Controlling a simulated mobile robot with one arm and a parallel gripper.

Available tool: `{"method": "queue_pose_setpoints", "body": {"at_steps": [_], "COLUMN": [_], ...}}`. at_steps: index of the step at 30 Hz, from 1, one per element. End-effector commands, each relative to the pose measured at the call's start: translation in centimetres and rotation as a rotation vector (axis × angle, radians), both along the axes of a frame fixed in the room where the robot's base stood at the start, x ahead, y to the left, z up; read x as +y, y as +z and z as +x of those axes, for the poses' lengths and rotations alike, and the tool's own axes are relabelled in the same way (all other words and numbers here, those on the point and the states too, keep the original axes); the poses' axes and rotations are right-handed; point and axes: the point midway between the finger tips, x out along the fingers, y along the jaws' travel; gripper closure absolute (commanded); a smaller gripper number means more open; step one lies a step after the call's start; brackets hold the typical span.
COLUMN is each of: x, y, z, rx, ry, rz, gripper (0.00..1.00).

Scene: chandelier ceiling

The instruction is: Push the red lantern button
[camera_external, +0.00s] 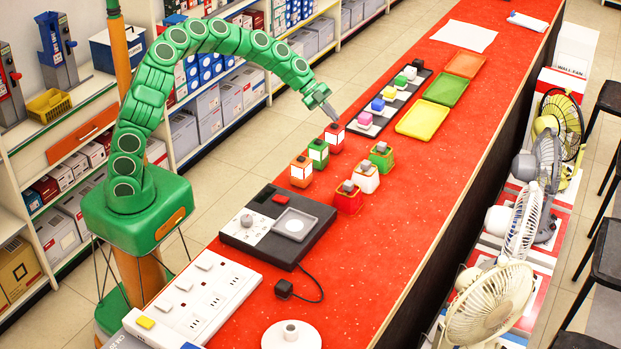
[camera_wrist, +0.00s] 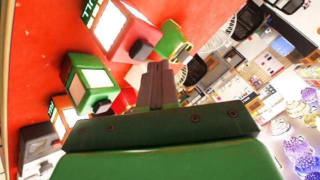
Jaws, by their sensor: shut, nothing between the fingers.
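A red lantern (camera_external: 334,140) with a pale front panel stands on the red counter, at the far end of a row with a green lantern (camera_external: 318,153) and an orange lantern (camera_external: 301,171). My gripper (camera_external: 333,115) is shut and empty, pointing down just above the red lantern's top. In the wrist view the red lantern (camera_wrist: 112,22) is at upper left, with a dark button (camera_wrist: 141,49) on it beside my fingertips (camera_wrist: 157,68). I cannot tell whether they touch. The green lantern (camera_wrist: 90,82) and orange lantern (camera_wrist: 62,118) show lower left.
A second row stands to the right: a red block (camera_external: 349,199), a white one (camera_external: 366,180) and a green one (camera_external: 382,157), with grey tops. Colored buttons on a panel (camera_external: 381,112) and trays (camera_external: 423,120) lie beyond. A dark control box (camera_external: 262,240) is nearer.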

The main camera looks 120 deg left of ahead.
Motion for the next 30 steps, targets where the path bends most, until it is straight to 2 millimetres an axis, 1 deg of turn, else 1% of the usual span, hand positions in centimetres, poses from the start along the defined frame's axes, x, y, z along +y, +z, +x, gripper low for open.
{"method": "queue_pose_setpoints", "body": {"at_steps": [13,23,30], "x": [-0.01,-0.02,-0.01], "y": [-0.04,-0.84,-0.87], "z": [0.01,0.04,0.01], "rx": [0.0,0.001,0.0], "ry": [0.0,-0.001,0.0], "rz": [0.0,0.0,0.0], "gripper": [1.0,1.0,1.0]}}
